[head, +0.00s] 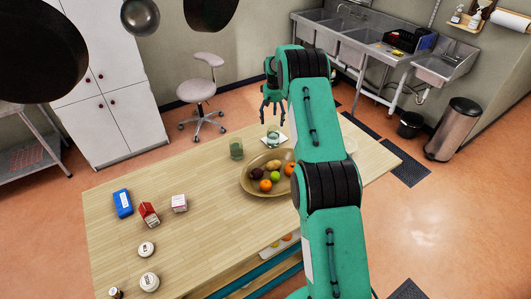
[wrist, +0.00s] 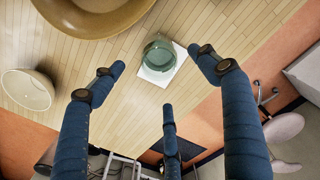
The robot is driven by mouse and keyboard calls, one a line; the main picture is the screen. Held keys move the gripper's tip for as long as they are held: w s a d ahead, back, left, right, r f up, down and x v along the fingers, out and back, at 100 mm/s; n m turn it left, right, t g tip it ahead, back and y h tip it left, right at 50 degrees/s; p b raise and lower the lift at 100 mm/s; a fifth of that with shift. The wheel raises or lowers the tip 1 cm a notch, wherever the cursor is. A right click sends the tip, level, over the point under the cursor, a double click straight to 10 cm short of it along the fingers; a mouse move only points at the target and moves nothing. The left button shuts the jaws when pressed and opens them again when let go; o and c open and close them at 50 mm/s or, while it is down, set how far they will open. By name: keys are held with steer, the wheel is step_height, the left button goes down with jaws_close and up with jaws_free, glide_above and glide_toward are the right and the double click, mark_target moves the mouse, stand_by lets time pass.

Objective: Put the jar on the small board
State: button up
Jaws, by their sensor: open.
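A clear greenish glass jar (head: 273,129) stands upright on the small white board (head: 284,143) near the table's far edge. In the wrist view the jar (wrist: 157,55) is over the white board (wrist: 175,72), which shows around its lower and right sides. My gripper (head: 270,105) is open and empty, above and apart from the jar on the board. In the wrist view its spread fingers (wrist: 161,76) surround that jar's image without touching it.
A wide bowl of fruit (head: 246,184) is close in front of the board. Cartons (head: 149,213), a blue package (head: 122,203) and small containers (head: 149,281) are at the left. The table's middle left is clear.

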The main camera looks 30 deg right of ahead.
steer(key=s+a+r+n+t, duration=0.1)
steer(key=s+a+r, duration=0.7)
steer(key=a+r, duration=0.4)
steer(key=s+a+r, duration=0.8)
steer(key=a+r, duration=0.1)
steer(key=r, duration=0.5)
steer(key=s+a+r+t, duration=0.1)
steer(key=s+a+r, duration=0.5)
steer(key=s, duration=0.5)
steer(key=s+a+r+t, duration=0.1)
steer(key=s+a+r, duration=0.5)
steer(key=s, duration=0.4)
steer(key=s+a+f+t, duration=0.1)
steer(key=s+a, duration=0.3)
steer(key=s, duration=0.5)
steer(key=s+a+f+n+t, duration=0.1)
steer(key=s+a, duration=0.3)
steer(key=s, duration=0.6)
steer(key=shift+n+t, duration=0.3)
steer(key=shift+f, duration=0.2)
